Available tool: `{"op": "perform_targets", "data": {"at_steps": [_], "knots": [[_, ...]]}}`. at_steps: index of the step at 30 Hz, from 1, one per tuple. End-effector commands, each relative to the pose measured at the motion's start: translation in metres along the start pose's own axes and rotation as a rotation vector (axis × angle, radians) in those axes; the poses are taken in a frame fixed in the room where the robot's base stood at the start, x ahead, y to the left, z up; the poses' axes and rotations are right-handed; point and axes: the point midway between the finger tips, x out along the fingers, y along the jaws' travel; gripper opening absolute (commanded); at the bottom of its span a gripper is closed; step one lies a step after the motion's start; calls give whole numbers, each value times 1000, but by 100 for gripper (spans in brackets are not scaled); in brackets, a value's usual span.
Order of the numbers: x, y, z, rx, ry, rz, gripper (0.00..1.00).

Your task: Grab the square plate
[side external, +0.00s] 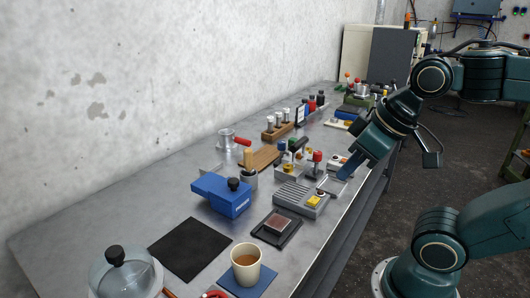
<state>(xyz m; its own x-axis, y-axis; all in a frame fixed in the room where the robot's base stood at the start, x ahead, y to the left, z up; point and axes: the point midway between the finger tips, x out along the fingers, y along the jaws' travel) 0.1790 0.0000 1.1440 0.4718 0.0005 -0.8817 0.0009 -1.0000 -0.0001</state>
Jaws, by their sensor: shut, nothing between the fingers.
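My gripper (345,174) is shut and empty. It points down and to the left over the bench's right edge, well behind and to the right of the reddish plate. Its fingertips are small and partly blend with the objects behind.
A cup of brown drink (246,262) stands on a blue square (240,282) in front of the tray. A grey ribbed box with a yellow button (301,199) is just behind the tray. A blue box (222,194) and a glass dome (124,274) are at left.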

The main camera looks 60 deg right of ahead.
Motion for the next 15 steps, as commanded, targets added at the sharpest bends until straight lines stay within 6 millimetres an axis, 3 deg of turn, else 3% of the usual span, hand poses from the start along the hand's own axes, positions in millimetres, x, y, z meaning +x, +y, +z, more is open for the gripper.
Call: {"op": "perform_targets", "data": {"at_steps": [14, 15], "knots": [[0, 0, 0, 1, 0, 0, 0], [0, 0, 0, 1, 0, 0, 8]]}}
